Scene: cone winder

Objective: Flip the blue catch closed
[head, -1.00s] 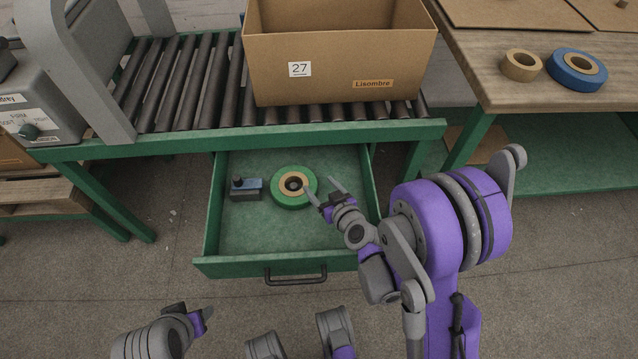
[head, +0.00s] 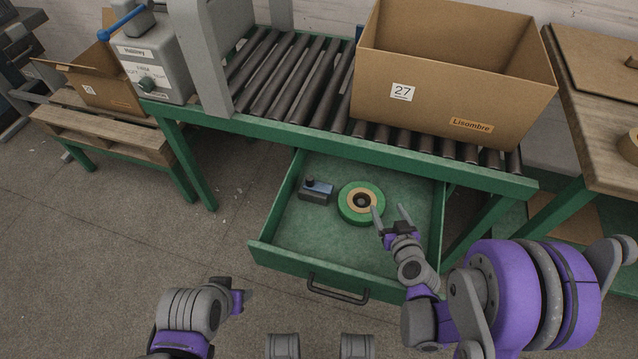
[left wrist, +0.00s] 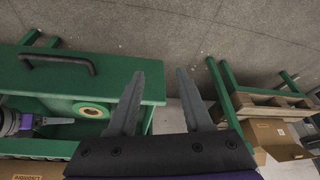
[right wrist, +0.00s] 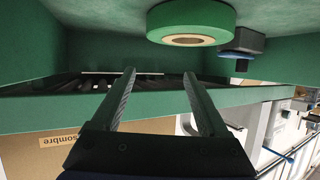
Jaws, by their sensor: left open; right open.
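A blue lever (head: 122,22) sits on top of the grey machine (head: 155,68) at the upper left of the head view. It slants, and I cannot tell whether it is the catch or whether it is closed. My right gripper (head: 389,212) is open and empty over the open green drawer (head: 300,235), beside a green tape roll (head: 347,212). Its spread fingers (right wrist: 159,75) show in the right wrist view. My left gripper (head: 248,297) is low in front of the drawer, far from the lever. The left wrist view shows its fingers (left wrist: 160,78) open with nothing between.
A small blue and black tool (head: 316,191) lies in the drawer. A cardboard box (head: 440,85) stands on the roller conveyor (head: 285,80). A pallet-like bench (head: 100,130) holds an open box (head: 105,90) at left. The floor left of the drawer is clear.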

